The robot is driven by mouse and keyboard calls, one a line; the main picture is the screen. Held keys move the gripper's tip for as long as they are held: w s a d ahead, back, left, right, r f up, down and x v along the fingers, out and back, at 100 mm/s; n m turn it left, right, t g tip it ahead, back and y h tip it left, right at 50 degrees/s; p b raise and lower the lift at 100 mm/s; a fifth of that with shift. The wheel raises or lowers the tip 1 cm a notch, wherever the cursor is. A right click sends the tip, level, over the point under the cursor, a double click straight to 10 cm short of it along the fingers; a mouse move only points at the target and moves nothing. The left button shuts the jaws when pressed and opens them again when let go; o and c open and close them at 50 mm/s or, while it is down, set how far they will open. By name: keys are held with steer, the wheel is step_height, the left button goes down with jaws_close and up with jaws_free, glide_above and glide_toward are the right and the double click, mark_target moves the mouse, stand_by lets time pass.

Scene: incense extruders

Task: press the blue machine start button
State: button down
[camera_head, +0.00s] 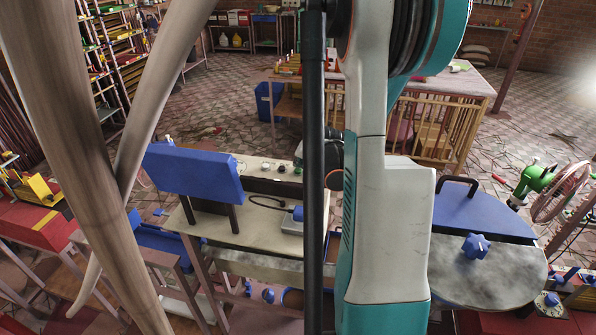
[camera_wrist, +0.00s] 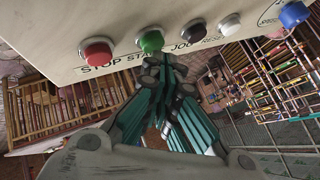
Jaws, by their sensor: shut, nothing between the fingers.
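A cream control panel (camera_wrist: 70,35) fills the top of the wrist view. Its green button (camera_wrist: 151,40) has a label starting "STA" below it, partly covered by my gripper. My gripper (camera_wrist: 168,66) is shut and empty, its fingertips just below the green button and a black button (camera_wrist: 191,33). I cannot tell whether the fingertips touch the panel. In the head view, the machine with a blue hopper (camera_head: 195,173) has a cream body with small buttons near its far edge, beside my arm. My gripper is mostly hidden there behind my arm.
A round machine with a blue lid (camera_head: 480,215) stands at right. A wooden slatted table (camera_head: 440,120) stands behind. Tiled floor lies between.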

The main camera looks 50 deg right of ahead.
mark_target(301, 170)
steer(key=shift+f+b, duration=0.55)
stand_by(0.5)
steer(key=shift+r, duration=0.1)
steer(key=shift+r+p, duration=0.6)
steer(key=shift+r, duration=0.3)
steer(key=shift+r+p, duration=1.65)
steer(key=shift+r, duration=0.9)
